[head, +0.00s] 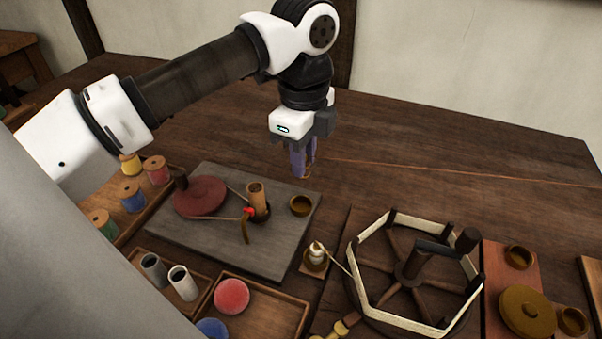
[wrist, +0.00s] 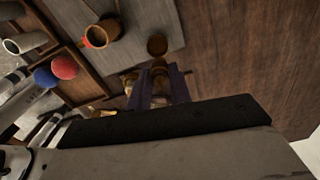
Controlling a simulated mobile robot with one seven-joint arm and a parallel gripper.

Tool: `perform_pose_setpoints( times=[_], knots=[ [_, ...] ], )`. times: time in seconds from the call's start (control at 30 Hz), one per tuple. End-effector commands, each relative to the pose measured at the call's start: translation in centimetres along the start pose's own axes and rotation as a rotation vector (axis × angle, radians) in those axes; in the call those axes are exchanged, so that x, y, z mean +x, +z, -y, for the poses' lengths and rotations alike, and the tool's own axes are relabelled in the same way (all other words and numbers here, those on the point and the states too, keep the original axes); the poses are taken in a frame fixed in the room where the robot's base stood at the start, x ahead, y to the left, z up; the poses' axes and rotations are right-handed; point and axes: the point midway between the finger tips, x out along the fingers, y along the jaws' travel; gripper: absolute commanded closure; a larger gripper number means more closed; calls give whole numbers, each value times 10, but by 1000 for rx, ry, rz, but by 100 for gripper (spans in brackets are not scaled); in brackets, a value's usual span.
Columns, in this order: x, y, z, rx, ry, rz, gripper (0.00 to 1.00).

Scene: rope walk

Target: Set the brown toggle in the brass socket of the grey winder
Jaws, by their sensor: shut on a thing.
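The grey winder (head: 225,247) is a flat grey board bearing a dark red wheel (head: 200,196) and an upright wooden spool (head: 257,197). Its brass socket (head: 301,205), a small round cup, is at the board's right corner. It also shows in the wrist view (wrist: 157,45), just beyond the fingertips. My gripper (head: 303,171) is above and slightly behind the socket, pointing down. It is shut on the brown toggle (wrist: 160,65), which shows between the purple fingers, apart from the socket. Most of the toggle is hidden by the fingers.
A hexagonal reel (head: 415,265) wound with pale cord stands at right. Trays with thread spools (head: 131,198), a red ball (head: 231,296) and tubes (head: 184,283) lie at left and front. The table behind is clear.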

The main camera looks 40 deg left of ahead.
Motion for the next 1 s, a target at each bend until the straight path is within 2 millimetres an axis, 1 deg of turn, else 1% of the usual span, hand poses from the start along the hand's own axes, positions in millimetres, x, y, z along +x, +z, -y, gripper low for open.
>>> perform_pose_setpoints(
  times=[0.1, 0.27, 0.7, 0.83, 1.0],
  knots=[
    [2, 1, -5, -13, 2, 2, 92],
    [8, 1, -5, -13, 2, 0, 92],
    [52, 1, -5, -13, 1, 1, 92],
    [56, 1, -5, -13, 1, 1, 92],
    [56, 1, -5, -13, 1, 1, 92]
  ],
)
